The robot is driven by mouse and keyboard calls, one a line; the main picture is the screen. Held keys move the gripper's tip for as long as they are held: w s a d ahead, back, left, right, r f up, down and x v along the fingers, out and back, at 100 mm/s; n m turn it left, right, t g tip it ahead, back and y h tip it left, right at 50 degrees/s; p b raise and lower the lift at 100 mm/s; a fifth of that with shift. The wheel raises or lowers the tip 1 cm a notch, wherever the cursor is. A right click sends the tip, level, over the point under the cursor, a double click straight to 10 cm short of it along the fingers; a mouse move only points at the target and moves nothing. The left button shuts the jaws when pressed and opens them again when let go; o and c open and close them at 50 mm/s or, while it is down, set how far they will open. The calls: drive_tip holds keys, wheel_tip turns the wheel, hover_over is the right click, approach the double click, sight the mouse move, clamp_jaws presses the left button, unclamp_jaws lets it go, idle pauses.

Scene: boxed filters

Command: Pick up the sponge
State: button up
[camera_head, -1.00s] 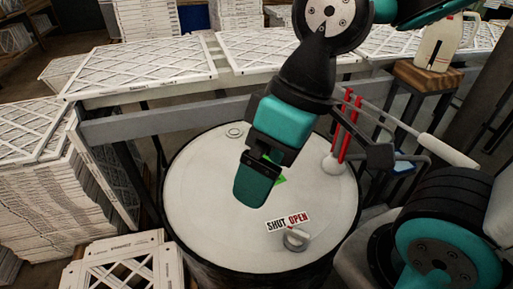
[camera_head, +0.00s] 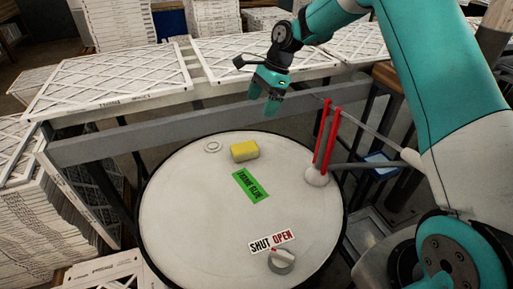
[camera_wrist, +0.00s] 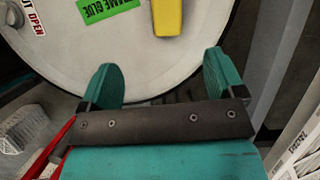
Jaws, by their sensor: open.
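The yellow sponge (camera_head: 244,151) lies on the pale round drum top (camera_head: 190,215), near its far side, just above a green label. In the wrist view the sponge (camera_wrist: 167,17) is at the top edge, partly cut off, beyond the fingertips. My gripper (camera_head: 262,108) hangs past the drum's far edge, above and behind the sponge, apart from it. In the wrist view my gripper (camera_wrist: 160,75) shows its two teal fingers spread wide with nothing between them.
Red upright handles (camera_head: 326,138) stand at the drum's right edge. A knob (camera_head: 281,260) sits at the drum's front by a SHUT/OPEN label. A grey rail (camera_head: 200,132) and framed filters (camera_head: 110,80) lie behind. The drum top around the sponge is mostly clear.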

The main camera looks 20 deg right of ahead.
drive_tip(key=d+f, duration=0.1)
drive_tip(key=m+p, duration=0.1)
drive_tip(key=p, duration=0.2)
approach(245, 146)
drive_tip(key=x, duration=0.5)
drive_tip(key=shift+s+d+f, duration=0.1)
drive_tip(key=shift+s+f, duration=0.05)
drive_tip(key=shift+f, duration=0.25)
drive_tip(key=shift+p+x, duration=1.2)
drive_tip(key=shift+x, duration=1.45)
drive_tip(key=c, duration=1.1)
drive_tip(key=shift+o, duration=0.2)
drive_tip(key=shift+r, duration=0.1)
